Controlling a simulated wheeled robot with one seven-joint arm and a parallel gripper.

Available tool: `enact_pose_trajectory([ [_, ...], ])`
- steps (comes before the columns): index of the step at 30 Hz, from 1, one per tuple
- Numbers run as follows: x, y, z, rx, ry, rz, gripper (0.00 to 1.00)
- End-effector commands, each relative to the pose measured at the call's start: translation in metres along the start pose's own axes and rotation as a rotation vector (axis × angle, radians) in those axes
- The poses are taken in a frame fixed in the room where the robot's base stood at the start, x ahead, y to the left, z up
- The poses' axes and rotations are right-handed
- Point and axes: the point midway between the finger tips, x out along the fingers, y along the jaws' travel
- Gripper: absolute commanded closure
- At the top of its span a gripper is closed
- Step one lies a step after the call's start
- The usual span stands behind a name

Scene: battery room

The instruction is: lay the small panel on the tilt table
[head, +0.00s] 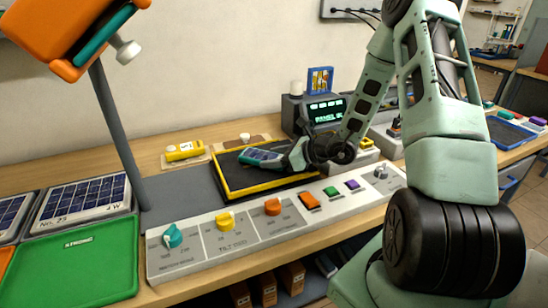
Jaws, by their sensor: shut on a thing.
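The small panel (258,156), dark blue with a pale edge, is in my gripper (283,160). My gripper reaches in from the right and is shut on the panel's right end. The panel is over the dark bed of the yellow-edged tilt table (229,187). I cannot tell whether it touches the bed. My gripper hides part of the tilt table's right side.
A grey control console (205,256) with coloured knobs runs along the front. A lamp post (116,130) stands left. A larger solar panel (85,205) and a green tray (80,265) lie at left. A display box (295,112) stands behind.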

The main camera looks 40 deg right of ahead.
Motion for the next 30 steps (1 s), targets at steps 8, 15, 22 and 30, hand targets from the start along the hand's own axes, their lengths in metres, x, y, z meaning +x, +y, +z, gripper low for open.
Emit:
enact_pose_trajectory([
  [8,0.001,0.000,-0.002,0.000,0.000,0.000,0.20],
  [15,0.000,0.000,0.000,0.000,0.000,0.000,0.20],
  [22,-0.027,-0.001,0.000,-0.001,0.002,-0.004,0.20],
  [30,-0.085,-0.001,0.000,-0.002,0.001,-0.005,0.20],
])
